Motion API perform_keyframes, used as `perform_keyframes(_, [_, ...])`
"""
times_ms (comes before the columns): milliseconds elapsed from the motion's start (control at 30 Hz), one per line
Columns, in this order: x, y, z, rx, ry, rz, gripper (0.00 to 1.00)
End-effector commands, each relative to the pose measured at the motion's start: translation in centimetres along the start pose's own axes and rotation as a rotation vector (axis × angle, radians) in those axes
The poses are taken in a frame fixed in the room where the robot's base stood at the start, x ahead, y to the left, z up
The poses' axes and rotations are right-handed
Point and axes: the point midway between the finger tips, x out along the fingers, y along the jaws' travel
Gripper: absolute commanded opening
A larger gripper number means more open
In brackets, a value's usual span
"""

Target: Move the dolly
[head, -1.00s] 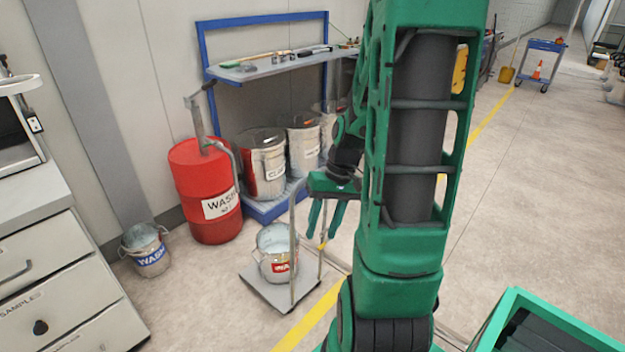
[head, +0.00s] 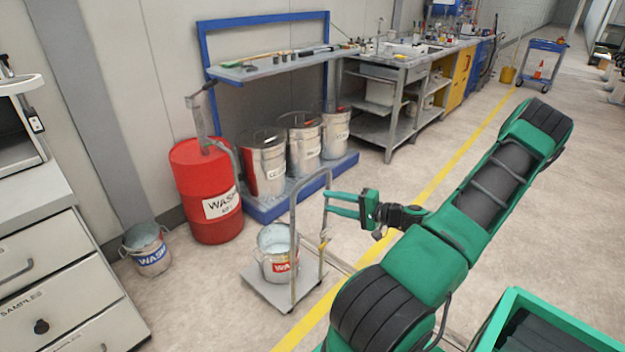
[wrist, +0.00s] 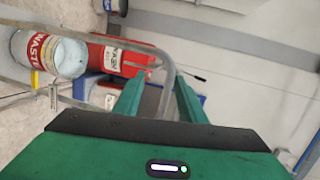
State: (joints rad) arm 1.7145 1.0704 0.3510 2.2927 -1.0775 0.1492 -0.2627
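The dolly (head: 262,290) is a low grey platform on the floor with a tall bent-tube handle (head: 293,235). A metal waste bucket (head: 279,262) with a red label stands on it. My gripper (head: 330,204) is open, its green fingers pointing left at the upper right side of the handle. In the wrist view, the handle's curved tube (wrist: 170,75) runs between the two fingers of my gripper (wrist: 158,98). I cannot tell whether either finger touches it. The bucket also shows in the wrist view (wrist: 50,52), at the left.
A red wash drum (head: 205,180) and several metal cans on a blue pallet (head: 268,208) stand behind the dolly. A wash bucket (head: 147,250) and a drawer cabinet (head: 55,285) are at left. The floor right of the yellow line is mostly clear.

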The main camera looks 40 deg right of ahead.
Motion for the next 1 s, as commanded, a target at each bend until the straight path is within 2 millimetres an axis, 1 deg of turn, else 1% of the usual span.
perform_keyframes(33, [-0.8,0.1,-1.2,0.022,0.054,-0.042,0.38])
perform_keyframes(100, [-1.6,-0.1,-2.6,0.04,0.114,-0.09,0.38])
perform_keyframes(200, [-2.6,-0.2,-4.1,0.055,0.173,-0.133,0.38])
perform_keyframes(267, [-3.0,-0.3,-4.5,0.06,0.193,-0.148,0.38])
perform_keyframes(367, [-2.7,-0.5,-5.0,0.063,0.206,-0.158,0.38])
perform_keyframes(467, [-1.6,-0.6,-5.2,0.062,0.204,-0.159,0.38])
perform_keyframes(567, [0.2,-0.9,-5.5,0.062,0.202,-0.158,0.38])
perform_keyframes(900, [7.3,-2.0,-6.9,0.061,0.2,-0.157,0.38])
perform_keyframes(1000, [9.1,-2.2,-7.3,0.061,0.201,-0.156,0.38])
